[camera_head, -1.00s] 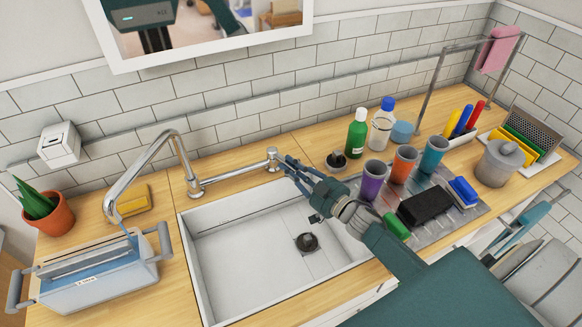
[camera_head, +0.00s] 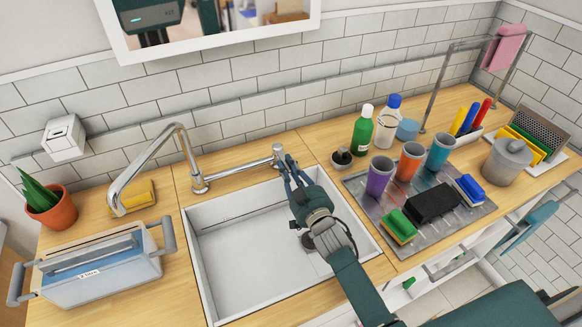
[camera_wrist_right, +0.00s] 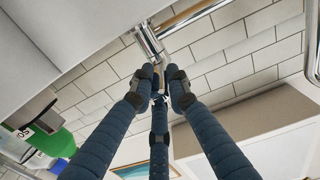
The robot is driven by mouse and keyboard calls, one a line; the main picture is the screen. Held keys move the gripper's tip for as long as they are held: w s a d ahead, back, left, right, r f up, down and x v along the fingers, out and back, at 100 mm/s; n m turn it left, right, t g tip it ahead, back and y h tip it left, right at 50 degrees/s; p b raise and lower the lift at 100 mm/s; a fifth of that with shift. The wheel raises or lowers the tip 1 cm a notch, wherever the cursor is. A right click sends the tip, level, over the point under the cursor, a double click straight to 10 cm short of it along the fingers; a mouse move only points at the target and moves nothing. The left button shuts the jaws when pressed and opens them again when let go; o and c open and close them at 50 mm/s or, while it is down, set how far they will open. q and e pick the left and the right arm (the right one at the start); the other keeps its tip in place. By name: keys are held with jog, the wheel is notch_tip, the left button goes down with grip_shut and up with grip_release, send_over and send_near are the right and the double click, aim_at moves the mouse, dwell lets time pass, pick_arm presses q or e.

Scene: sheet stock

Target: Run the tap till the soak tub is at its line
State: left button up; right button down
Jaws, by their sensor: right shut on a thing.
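The soak tub (camera_head: 138,284) stands on the counter at the left, with bluish water inside and a small label on its front. I cannot make out its fill line. The chrome tap (camera_head: 181,150) rises behind the sink, its spout (camera_head: 114,208) reaching left to the tub's back edge. I see no clear stream below the spout. The tap's lever post (camera_head: 278,153) stands at the right end of its pipe. My right gripper (camera_head: 286,162) is shut on this lever; the chrome also shows in the right wrist view (camera_wrist_right: 149,42), at the fingertips. My left gripper is out of view.
The white sink (camera_head: 235,262) lies below my right arm. Several cups, brushes and bottles crowd the metal drainboard (camera_head: 447,232) and counter at the right.

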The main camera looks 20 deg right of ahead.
jog(key=shift+s+f, duration=0.1)
jog(key=shift+f, duration=0.35)
jog(key=c, duration=1.8)
grip_release()
jog(key=shift+o, duration=0.8)
jog(key=shift+r, duration=0.2)
jog(key=s+d, duration=0.1)
jog(key=s, duration=1.1)
jog(key=shift+d, duration=0.1)
